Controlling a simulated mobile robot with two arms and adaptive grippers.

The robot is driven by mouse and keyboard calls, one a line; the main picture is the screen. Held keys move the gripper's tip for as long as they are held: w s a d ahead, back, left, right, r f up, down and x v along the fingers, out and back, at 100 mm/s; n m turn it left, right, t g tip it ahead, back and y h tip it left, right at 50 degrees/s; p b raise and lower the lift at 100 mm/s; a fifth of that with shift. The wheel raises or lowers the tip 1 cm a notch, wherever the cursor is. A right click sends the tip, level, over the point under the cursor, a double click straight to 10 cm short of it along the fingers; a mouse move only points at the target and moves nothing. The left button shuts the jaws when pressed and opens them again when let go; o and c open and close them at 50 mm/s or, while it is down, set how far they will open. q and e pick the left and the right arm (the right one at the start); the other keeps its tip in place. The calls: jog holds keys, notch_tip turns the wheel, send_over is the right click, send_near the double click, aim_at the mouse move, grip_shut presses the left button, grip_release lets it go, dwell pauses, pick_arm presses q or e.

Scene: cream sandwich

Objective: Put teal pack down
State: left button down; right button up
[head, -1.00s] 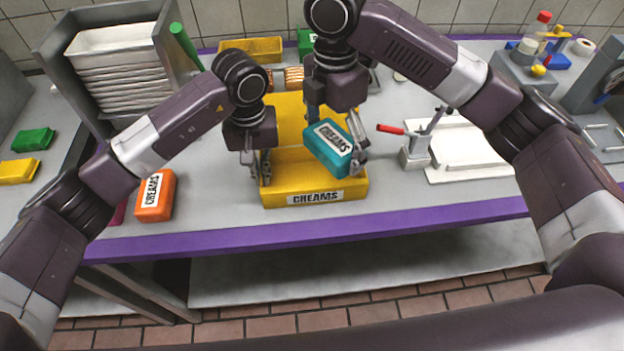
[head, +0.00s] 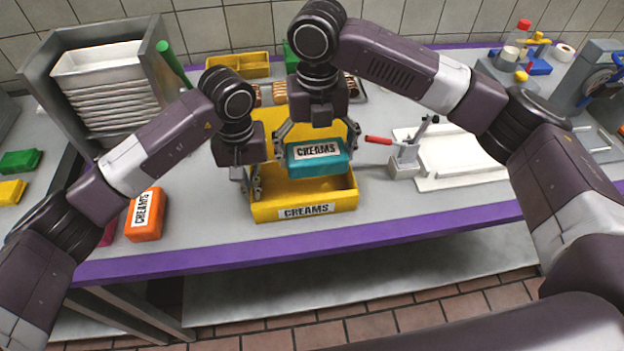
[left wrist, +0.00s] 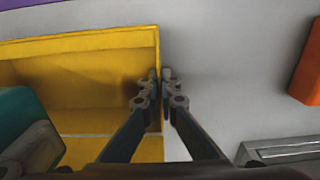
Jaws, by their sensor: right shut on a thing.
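The teal pack (head: 318,163) with a CREAMS label is held level by my right gripper (head: 319,143), whose fingers grip its two ends. It hangs over the open yellow CREAMS box (head: 305,210), in front of its raised lid (head: 300,130); I cannot tell if it touches the box. The pack also shows in the left wrist view (left wrist: 22,120), at the left. My left gripper (head: 251,183) is at the box's left wall. In the left wrist view its fingers (left wrist: 160,78) close around that wall of the box (left wrist: 90,42), one inside and one outside.
An orange CREAMS pack (head: 146,220) lies left of the box. A red-handled press (head: 404,160) and a white board (head: 460,155) stand to the right. A tray rack (head: 110,85) is at the back left. The purple table edge (head: 300,246) runs along the front.

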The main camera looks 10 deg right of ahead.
aim_at(316, 150)
notch_tip(316, 150, down, 7)
jog(key=shift+r, duration=0.1)
jog(key=shift+f, duration=0.25)
jog(key=shift+f, duration=0.35)
jog(key=o, duration=1)
jog(key=shift+r, duration=0.15)
notch_tip(316, 150, up, 13)
